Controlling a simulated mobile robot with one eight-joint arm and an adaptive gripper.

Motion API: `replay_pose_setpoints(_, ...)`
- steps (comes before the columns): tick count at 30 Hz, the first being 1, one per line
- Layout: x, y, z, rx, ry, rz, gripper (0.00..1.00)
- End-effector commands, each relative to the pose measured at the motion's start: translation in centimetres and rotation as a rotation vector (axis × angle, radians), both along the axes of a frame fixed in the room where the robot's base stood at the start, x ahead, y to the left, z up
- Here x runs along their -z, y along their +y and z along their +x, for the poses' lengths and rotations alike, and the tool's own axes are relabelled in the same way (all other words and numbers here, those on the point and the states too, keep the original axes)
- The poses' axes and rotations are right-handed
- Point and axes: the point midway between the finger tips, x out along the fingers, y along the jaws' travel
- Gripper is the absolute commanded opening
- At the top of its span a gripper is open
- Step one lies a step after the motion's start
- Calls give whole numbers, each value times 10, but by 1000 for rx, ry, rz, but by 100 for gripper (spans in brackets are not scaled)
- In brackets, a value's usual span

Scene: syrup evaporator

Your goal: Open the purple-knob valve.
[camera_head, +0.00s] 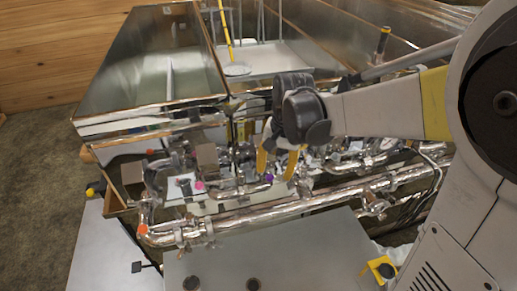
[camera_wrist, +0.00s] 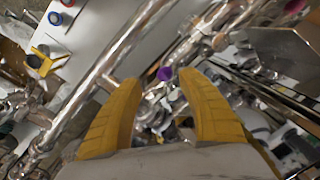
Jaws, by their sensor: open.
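The purple knob (camera_wrist: 165,74) shows in the wrist view just beyond and between my fingertips, on a valve among shiny pipes. In the head view the purple knob (camera_head: 268,178) is a small spot just below my fingers. My gripper (camera_head: 276,160) has two yellow fingers pointing down over the pipework. In the wrist view my gripper (camera_wrist: 162,82) is open, its fingers apart with nothing held between them. The valve body under the knob is partly hidden by pipes and blur. I cannot tell whether the fingers touch the knob.
A long shiny pipe (camera_head: 265,217) runs in front of the valves. Orange (camera_head: 143,229) and pink (camera_head: 199,185) knobs lie left of the purple one. A large metal pan (camera_head: 165,60) stands behind. A grey flat panel (camera_head: 290,255) lies in front.

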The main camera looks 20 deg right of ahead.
Motion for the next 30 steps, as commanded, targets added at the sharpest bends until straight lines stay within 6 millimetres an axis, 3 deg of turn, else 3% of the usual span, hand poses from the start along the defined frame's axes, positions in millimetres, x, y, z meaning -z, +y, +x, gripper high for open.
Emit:
replay_pose_setpoints(6,25,2,2,0,0,0,47)
replay_pose_setpoints(16,28,2,1,0,0,0,47)
replay_pose_setpoints(21,28,2,2,0,-1,-1,0)
replay_pose_setpoints(30,28,1,2,-1,-2,-3,0)
